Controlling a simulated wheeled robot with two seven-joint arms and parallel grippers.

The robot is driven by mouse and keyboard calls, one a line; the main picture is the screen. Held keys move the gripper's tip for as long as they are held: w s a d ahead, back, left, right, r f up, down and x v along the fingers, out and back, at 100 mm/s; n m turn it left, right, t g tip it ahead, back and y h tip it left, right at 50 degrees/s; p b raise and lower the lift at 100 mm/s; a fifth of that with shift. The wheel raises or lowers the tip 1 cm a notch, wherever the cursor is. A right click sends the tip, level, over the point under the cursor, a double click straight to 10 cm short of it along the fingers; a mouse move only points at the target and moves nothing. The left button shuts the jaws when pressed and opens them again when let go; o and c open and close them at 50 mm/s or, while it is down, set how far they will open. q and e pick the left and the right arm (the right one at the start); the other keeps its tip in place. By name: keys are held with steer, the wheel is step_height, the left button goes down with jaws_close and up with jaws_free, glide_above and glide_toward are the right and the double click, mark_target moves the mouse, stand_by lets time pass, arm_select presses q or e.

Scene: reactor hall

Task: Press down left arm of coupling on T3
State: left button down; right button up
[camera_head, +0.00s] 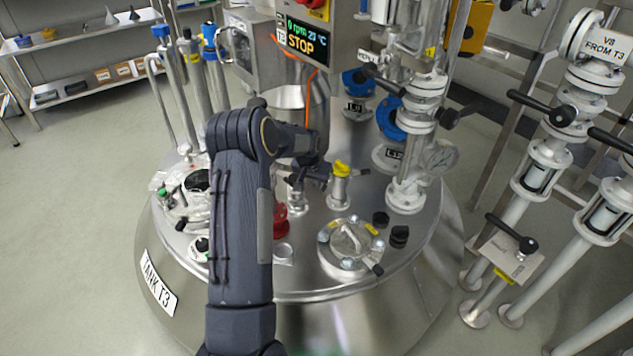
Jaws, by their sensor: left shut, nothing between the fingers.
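Tank T3 (159,284), a round steel vessel labelled "TANK T3", fills the middle of the view. On its lid stands a short steel fitting (339,190) with a yellow top (342,169); a small dark lever sticks out on its right side. Another steel fitting (297,200) stands just left of it. My left gripper (322,178) is shut and empty, at the left side of the yellow-topped fitting. The gripper and wrist hide this side, so I cannot tell whether it touches a coupling arm. My right gripper is out of view.
A round clamped hatch (349,247), black caps (399,236) and a red part (280,221) are on the front of the lid. Valve pipework with a gauge (440,157) rises at right.

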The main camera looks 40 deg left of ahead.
arm_select(q)
step_height(320, 180, up, 7)
steer(key=p, duration=0.4)
steer(key=shift+s+a, duration=0.25)
steer(key=shift+f, duration=0.1)
